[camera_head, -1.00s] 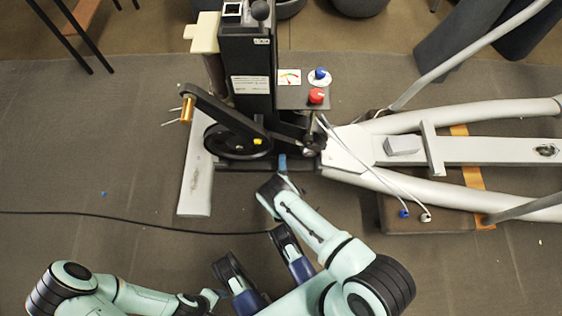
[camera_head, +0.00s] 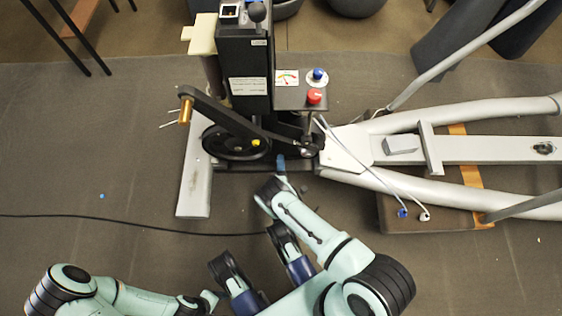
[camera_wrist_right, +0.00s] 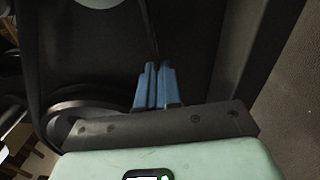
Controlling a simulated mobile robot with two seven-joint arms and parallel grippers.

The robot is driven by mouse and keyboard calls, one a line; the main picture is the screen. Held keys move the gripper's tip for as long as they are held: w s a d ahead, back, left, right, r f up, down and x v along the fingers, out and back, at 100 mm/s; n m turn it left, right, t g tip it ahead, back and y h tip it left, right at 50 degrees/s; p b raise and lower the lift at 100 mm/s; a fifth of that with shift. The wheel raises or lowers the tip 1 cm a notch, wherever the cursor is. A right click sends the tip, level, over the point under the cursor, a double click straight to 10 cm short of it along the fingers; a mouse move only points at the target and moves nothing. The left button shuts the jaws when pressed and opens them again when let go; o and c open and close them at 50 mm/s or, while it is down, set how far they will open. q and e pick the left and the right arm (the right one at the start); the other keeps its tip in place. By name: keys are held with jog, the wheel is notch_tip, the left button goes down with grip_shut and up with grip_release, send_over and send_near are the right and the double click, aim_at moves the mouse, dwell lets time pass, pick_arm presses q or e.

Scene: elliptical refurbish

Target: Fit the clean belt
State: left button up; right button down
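My right gripper (camera_head: 281,165) is low at the front of the black machine housing, just right of the black pulley wheel (camera_head: 236,143). In the right wrist view its two blue fingers (camera_wrist_right: 157,86) are nearly together, with a thin dark strand (camera_wrist_right: 150,28) running up from between the tips. The strand looks like the belt, edge-on, pinched there; its lower end is hidden by the fingers. A round dark wheel rim (camera_wrist_right: 85,108) shows to the left of the fingers.
A black crank arm (camera_head: 222,112) crosses in front of the housing (camera_head: 247,60). A red knob (camera_head: 314,96) and blue knob (camera_head: 317,74) stand to its right. Grey frame tubes (camera_head: 470,150) fill the right. A black cable (camera_head: 120,222) lies on the otherwise open floor at left.

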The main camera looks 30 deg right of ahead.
jog(key=shift+w+d, duration=0.15)
jog(key=shift+w, duration=0.05)
dwell(0.7)
jog(key=c, duration=1.2)
grip_release()
jog(key=shift+c, duration=0.2)
